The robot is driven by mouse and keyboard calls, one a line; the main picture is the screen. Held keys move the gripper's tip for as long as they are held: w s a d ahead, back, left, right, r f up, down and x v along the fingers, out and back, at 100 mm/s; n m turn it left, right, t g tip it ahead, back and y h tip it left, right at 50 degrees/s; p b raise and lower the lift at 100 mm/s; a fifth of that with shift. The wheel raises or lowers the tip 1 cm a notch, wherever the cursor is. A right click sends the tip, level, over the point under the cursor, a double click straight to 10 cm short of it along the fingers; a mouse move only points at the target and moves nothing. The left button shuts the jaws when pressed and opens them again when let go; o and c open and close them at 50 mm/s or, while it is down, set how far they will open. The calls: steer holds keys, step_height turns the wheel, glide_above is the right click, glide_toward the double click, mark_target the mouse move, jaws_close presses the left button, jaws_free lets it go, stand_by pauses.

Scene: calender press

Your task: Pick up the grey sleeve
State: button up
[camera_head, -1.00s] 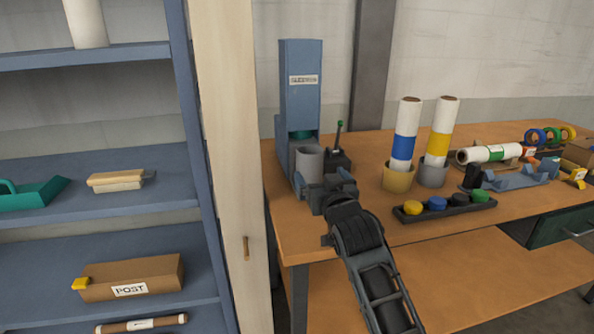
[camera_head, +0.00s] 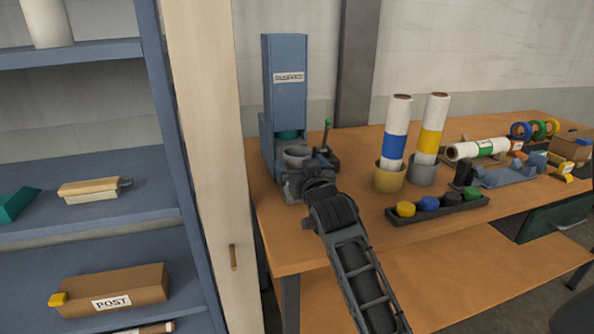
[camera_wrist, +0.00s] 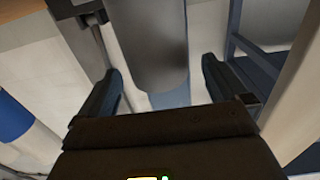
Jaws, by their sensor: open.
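The grey sleeve (camera_head: 296,153) stands upright at the front of the blue press (camera_head: 285,85). Only its open top and upper part show in the head view; my gripper (camera_head: 306,183) covers the lower part. In the wrist view the sleeve (camera_wrist: 160,45) appears as a smooth grey cylinder ahead, between the lines of my two fingers. My gripper (camera_wrist: 161,72) is open, with a visible gap between each finger and the sleeve. The fingers do not appear to touch it. How far they reach around it is hard to tell.
A dark block with a green-tipped lever (camera_head: 326,150) stands just right of the sleeve. Two white rolls (camera_head: 397,140) stand in cups further right, behind a black tray of coloured caps (camera_head: 440,208). A pale post (camera_head: 205,160) and blue shelving (camera_head: 90,140) are left.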

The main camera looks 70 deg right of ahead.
mark_target(294, 151)
steer(key=x, duration=0.4)
steer(key=shift+d+r+p, duration=0.25)
steer(key=shift+p, duration=0.15)
steer(key=c, duration=0.9)
